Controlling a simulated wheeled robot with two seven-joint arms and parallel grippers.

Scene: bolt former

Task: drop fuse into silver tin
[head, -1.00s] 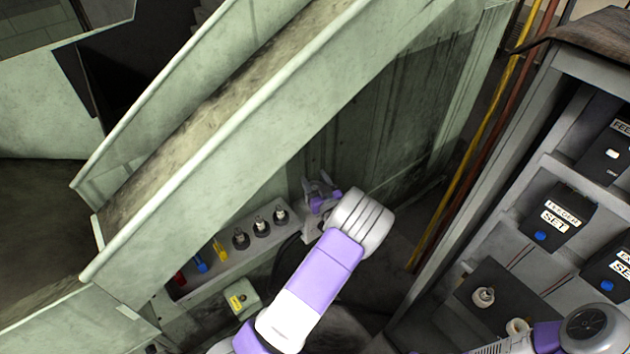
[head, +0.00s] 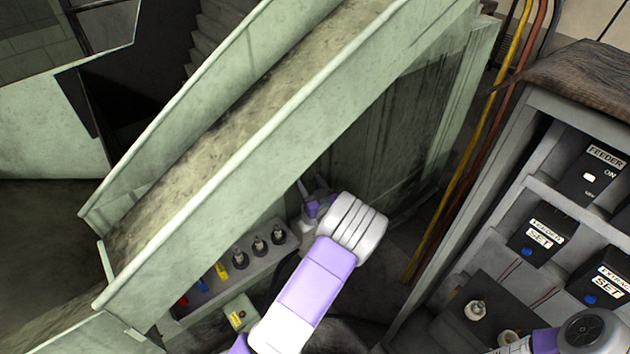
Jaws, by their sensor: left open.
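A small pale, rounded piece that may be the fuse (head: 475,310) stands on a dark panel in the lower right. I cannot make out a silver tin for certain. My left gripper (head: 315,195) is open and appears empty, beyond my wrist, near the right end of the grey ledge under the chute.
A grey ledge (head: 208,298) holds several dark knobs and yellow, blue and red pieces. A green box with a yellow label (head: 238,319) is below it. The sloping green chute (head: 250,150) overhangs the ledge. A grey cabinet (head: 445,235) with black labelled boxes stands at right.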

